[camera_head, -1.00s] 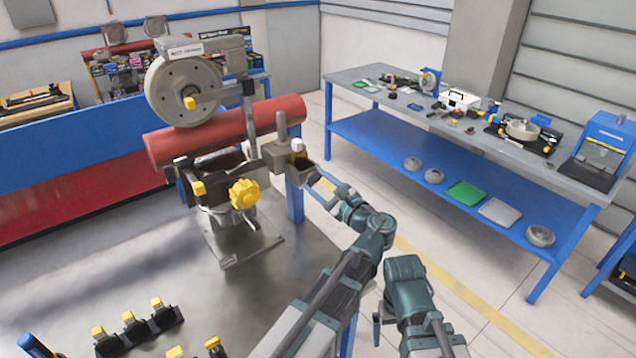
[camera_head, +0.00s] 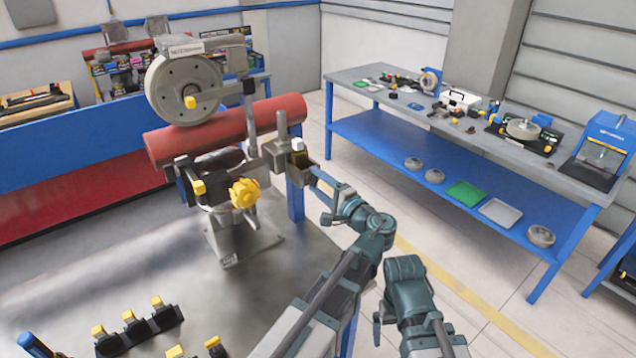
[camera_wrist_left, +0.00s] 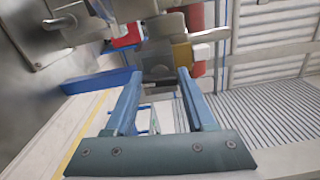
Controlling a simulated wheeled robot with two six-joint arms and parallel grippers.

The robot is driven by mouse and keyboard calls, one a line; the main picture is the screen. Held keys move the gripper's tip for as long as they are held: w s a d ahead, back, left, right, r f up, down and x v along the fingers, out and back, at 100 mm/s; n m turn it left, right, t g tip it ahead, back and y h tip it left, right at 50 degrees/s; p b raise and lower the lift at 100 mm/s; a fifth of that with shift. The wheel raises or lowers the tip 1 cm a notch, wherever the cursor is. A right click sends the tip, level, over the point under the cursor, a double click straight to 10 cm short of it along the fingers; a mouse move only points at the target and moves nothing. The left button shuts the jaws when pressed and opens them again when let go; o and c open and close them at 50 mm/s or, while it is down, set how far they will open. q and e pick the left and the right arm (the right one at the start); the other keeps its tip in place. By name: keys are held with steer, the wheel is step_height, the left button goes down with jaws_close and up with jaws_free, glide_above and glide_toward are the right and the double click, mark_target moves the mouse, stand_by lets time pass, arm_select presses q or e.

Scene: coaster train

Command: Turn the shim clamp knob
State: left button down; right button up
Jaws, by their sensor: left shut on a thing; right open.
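The truing machine carries a grey clamp block (camera_head: 277,158) on its right side, with a small white-tipped knob (camera_head: 297,145) on top. My left gripper (camera_head: 312,174) reaches this end from the lower right. It is shut on a part at the outer side of the block, seemingly the shim clamp knob, which is mostly hidden behind the fingers. In the left wrist view the fingertips of my left gripper (camera_wrist_left: 159,74) lie along a dark grey part, beside a yellow and white piece (camera_wrist_left: 190,52). A large yellow star knob (camera_head: 244,193) is left of the gripper, apart from it. My right gripper's fingers do not show.
A grey wheel (camera_head: 183,90) and a red tube (camera_head: 222,128) are above and behind the clamp. Several black blocks with yellow tops (camera_head: 134,325) stand at the near table edge. A blue bench (camera_head: 470,150) with parts stands at the right, across open floor.

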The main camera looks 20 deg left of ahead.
arm_select(q)
steer(key=shift+n, duration=0.6)
steer(key=shift+f, duration=0.1)
steer(key=shift+c, duration=1.2)
jaws_free()
steer(key=shift+s+d, duration=0.1)
steer(key=shift+s, duration=0.05)
